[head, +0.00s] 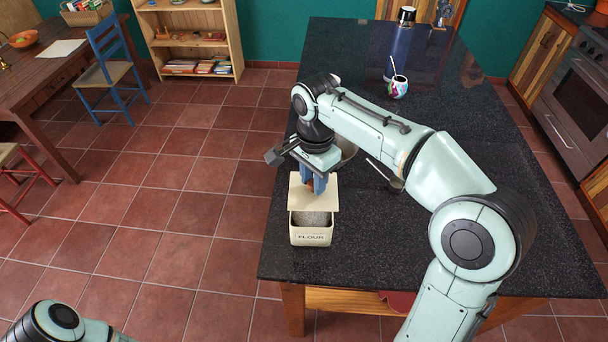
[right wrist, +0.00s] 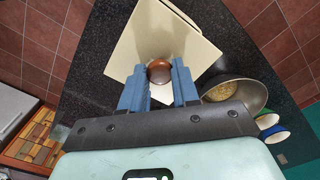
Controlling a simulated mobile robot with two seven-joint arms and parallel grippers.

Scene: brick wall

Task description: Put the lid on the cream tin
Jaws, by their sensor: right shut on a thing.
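The cream tin (head: 311,237), marked FLOUR, stands upright near the left front corner of the dark counter. Its front part is uncovered and shows pale contents. The square cream lid (head: 301,197) is above the tin's back part, shifted toward the back; I cannot tell whether it touches the rim. My right gripper (head: 316,182) is shut on the lid's brown knob (right wrist: 159,71), between its blue fingers.
A metal bowl (right wrist: 232,91) with grainy contents stands close beside the gripper, mostly hidden behind my arm in the head view. A patterned cup (head: 398,87) and a blue bottle (head: 402,45) stand farther back. The counter's left edge is close to the tin.

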